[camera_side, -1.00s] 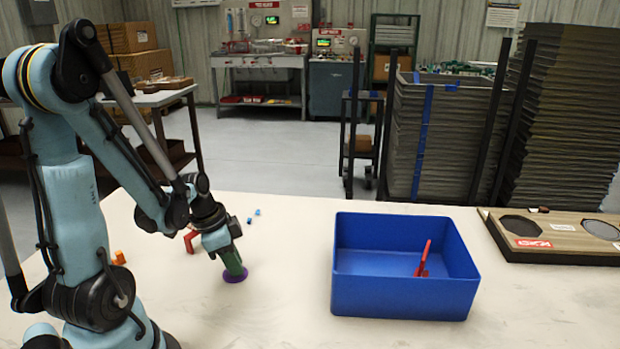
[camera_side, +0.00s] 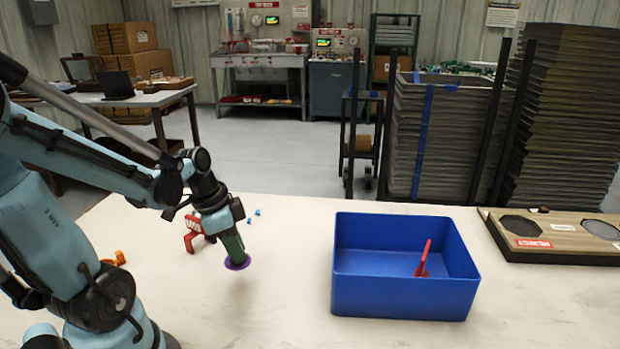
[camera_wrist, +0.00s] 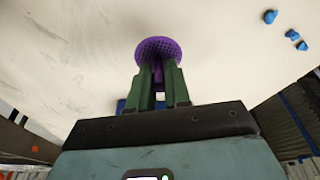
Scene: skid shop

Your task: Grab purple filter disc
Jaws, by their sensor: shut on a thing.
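The purple filter disc (camera_side: 238,262) is at the fingertips of my gripper (camera_side: 235,252) in the side view. It appears held a little above the table, with a faint shadow below it. In the wrist view the disc (camera_wrist: 158,47) shows a perforated face and a purple stem between the green fingers of my gripper (camera_wrist: 160,72). The fingers are shut on that stem. Part of the disc is hidden behind the fingers.
A blue bin (camera_side: 405,290) holding a red part (camera_side: 423,260) stands to the right. A red part (camera_side: 193,236), small blue pieces (camera_side: 254,215) and orange pieces (camera_side: 118,259) lie on the table. A wooden board (camera_side: 555,235) lies at the far right. Table between gripper and bin is clear.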

